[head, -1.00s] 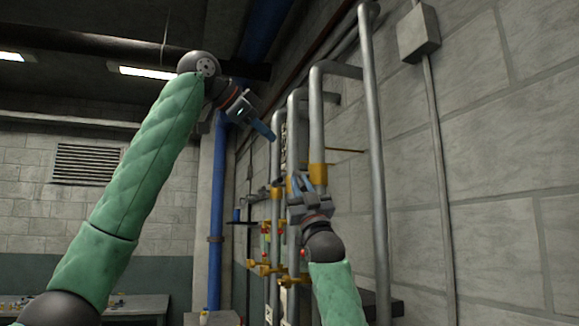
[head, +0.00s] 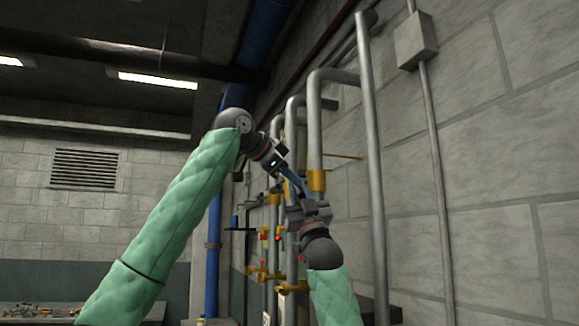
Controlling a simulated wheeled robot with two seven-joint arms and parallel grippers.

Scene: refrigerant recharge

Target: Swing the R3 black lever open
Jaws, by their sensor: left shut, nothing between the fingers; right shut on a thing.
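The R3 black lever cannot be made out; the arms cover the pipework around the middle. My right gripper (head: 302,192) is raised against the grey vertical pipes, just below a brass collar (head: 317,181). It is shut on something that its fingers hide. My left gripper (head: 298,185) reaches in from the upper left, with its blue fingers shut and empty. Its tips overlap the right gripper's fingers in the picture; whether they touch I cannot tell.
A tall grey pipe (head: 373,200) stands to the right of the grippers. A thin brass rod (head: 343,156) sticks out beside the pipes. Brass valves (head: 292,287) sit lower down. A blue pipe (head: 213,265) rises behind my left arm. A table (head: 150,313) stands at lower left.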

